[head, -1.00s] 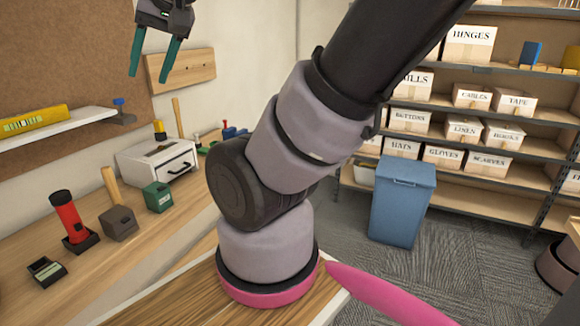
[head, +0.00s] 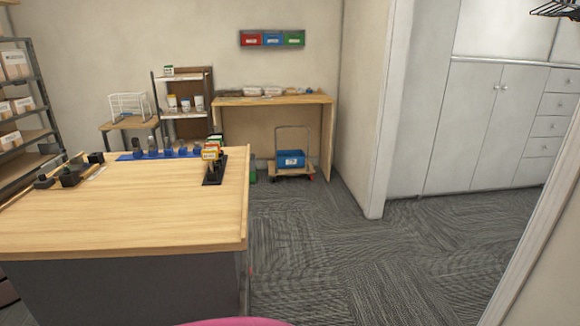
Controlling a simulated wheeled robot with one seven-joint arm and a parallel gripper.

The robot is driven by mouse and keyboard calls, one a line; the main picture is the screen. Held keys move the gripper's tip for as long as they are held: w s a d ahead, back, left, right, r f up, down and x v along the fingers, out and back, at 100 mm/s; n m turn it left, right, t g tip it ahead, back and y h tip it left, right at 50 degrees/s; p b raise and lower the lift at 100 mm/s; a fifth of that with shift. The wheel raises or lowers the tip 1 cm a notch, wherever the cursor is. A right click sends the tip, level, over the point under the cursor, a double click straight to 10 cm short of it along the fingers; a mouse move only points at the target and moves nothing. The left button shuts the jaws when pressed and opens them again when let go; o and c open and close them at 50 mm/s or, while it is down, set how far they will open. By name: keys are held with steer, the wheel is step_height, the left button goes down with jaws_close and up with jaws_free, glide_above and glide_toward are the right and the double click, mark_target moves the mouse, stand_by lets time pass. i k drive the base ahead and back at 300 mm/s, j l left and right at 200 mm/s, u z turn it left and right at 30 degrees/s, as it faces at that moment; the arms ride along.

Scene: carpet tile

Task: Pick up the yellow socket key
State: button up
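I cannot make out a yellow socket key in the head view. Some small yellow-orange and green items (head: 211,150) stand in a black holder (head: 214,172) at the right end of the near wooden table (head: 120,205), too small to identify.
Black and blue items (head: 160,152) line the table's far edge. Behind stand a wooden desk (head: 270,99), a cart with a blue bin (head: 290,159) and a small rack (head: 182,112). White cabinets (head: 480,125) are at right. The carpet (head: 330,250) right of the table is clear.

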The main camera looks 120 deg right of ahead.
mark_target(209, 155)
steer(key=z, duration=3.85)
steer(key=i, duration=0.55)
